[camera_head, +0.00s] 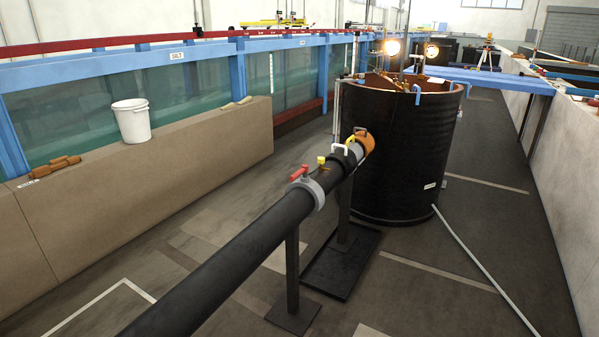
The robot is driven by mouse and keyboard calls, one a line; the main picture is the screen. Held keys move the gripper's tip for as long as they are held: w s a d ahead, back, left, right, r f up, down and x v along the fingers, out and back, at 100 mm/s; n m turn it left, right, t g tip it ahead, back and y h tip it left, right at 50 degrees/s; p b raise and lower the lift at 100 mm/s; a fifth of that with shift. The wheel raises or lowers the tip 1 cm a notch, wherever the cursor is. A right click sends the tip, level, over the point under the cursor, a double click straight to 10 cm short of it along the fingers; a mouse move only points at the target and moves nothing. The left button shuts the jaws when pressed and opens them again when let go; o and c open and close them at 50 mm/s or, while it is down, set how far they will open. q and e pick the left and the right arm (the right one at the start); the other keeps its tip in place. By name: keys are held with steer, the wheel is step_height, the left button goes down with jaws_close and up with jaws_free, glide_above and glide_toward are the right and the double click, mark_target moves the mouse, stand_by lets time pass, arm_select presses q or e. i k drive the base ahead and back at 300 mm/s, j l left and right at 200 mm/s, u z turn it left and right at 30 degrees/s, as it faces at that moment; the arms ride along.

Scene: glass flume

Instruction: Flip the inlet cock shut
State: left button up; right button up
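A thick black pipe (232,244) runs from the lower left up to a large black tank (397,150). On top of the pipe is a red lever handle (299,172), by a grey collar (317,194). A small yellow handle (321,160) stands just beyond it. A white handle (340,149) and an orange fitting (361,142) are nearer the tank. No label shows which of these is the inlet cock, and I cannot tell whether it is open or shut. Neither of my grippers is in view.
A pipe stand (292,280) and a black floor tray (341,264) are under the pipe. A white bucket (131,122) sits on the low tan wall (160,170) at left. A pale rod (480,265) slants across the floor at right. Open floor lies on both sides.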

mark_target(304, 170)
steer(key=i+l+u, duration=0.25)
steer(key=i, duration=0.45)
steer(key=i+l+u, duration=0.25)
steer(key=i+l, duration=0.15)
steer(key=i, duration=0.25)
steer(key=i+l+u, duration=0.25)
steer(key=i+l, duration=0.25)
steer(key=i, duration=0.15)
